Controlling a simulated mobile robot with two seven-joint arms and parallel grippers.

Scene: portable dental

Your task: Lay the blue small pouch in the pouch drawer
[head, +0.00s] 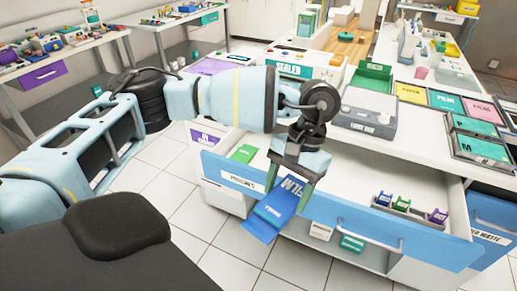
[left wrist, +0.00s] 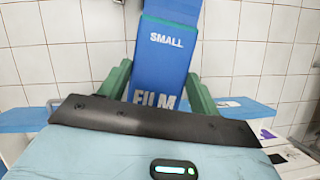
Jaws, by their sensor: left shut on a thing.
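My left gripper (head: 290,184) is shut on the blue small pouch (head: 268,211), marked FILM and SMALL. The pouch hangs tilted downward from the fingers. In the head view it overlaps the drawer's front panel, with its lower end showing below the panel; the exact gap to the panel cannot be told. The pouch (left wrist: 168,62) also shows between the green fingers in the left wrist view. The pouch drawer (head: 233,171), with a blue front and a POUCHES label, is pulled open. A green pouch (head: 243,153) lies inside at its left. My right gripper is not in view.
The blue drawer front continues right, with a grey handle (head: 365,236). Small coloured holders (head: 402,205) stand in the right part. The counter above holds the sealer (head: 290,70), a grey-white box (head: 366,112) and coloured trays (head: 445,101). Tiled floor (head: 185,215) lies free in front.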

